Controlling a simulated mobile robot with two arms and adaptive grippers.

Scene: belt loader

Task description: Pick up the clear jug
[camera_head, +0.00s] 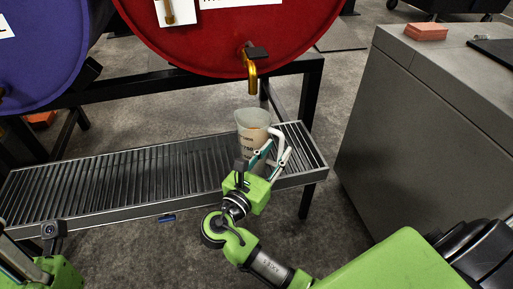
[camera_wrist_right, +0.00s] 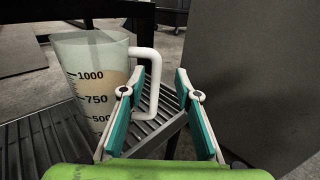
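The clear jug (camera_head: 252,128) stands upright on the slatted metal rack, below the brass tap of the red drum. It also shows in the wrist view (camera_wrist_right: 88,75), with volume marks and a white handle (camera_wrist_right: 154,85) on its right side. A tan patch shows through its wall; I cannot tell if this is contents. My right gripper (camera_head: 275,154) is open at the handle. In the wrist view its teal-padded fingers (camera_wrist_right: 159,82) stand apart, one on each side of the handle in the picture. My left gripper (camera_head: 18,262) is partly cut off at the lower left corner.
The slatted rack (camera_head: 110,180) runs leftward and is otherwise empty. The red drum (camera_head: 200,40) with its tap (camera_head: 252,75) overhangs behind the jug; a purple drum (camera_head: 40,50) is at left. A grey cabinet (camera_head: 410,130) stands at right with an orange block (camera_head: 426,32) on top.

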